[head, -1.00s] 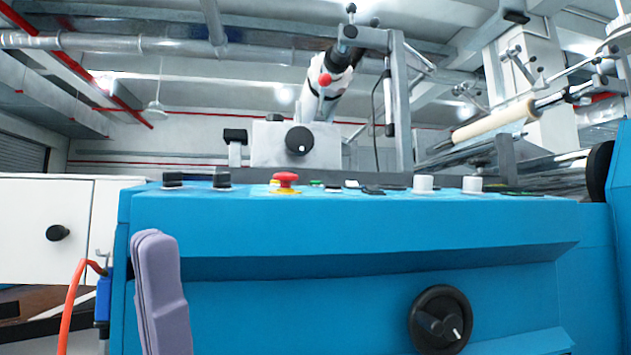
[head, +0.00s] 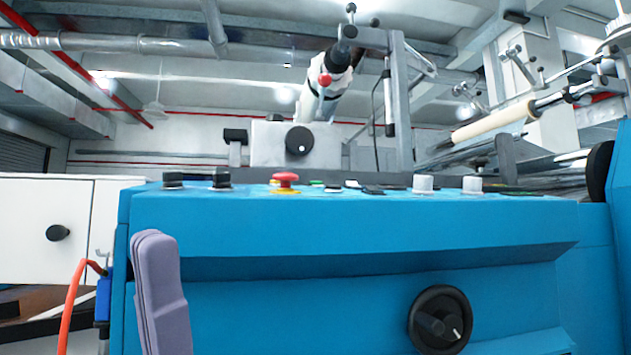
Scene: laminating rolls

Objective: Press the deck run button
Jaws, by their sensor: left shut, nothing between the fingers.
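The blue machine deck (head: 350,222) fills the lower middle of the head view. Its top edge carries a red mushroom button on a yellow base (head: 286,182), low green, white and dark buttons (head: 352,185), black knobs (head: 221,179) and white knobs (head: 423,184). The panel is seen nearly edge-on, so I cannot tell which one is the deck run button. My left gripper (head: 155,240) is upright at the lower left, shut and empty, in front of the deck's left end and below the panel top. My right gripper is out of view.
A black handwheel (head: 440,319) sticks out of the deck's front at lower right. A white cabinet (head: 45,225) and an orange hose (head: 73,308) are at left. A cream roll (head: 494,122) is at upper right. The space before the deck's middle is clear.

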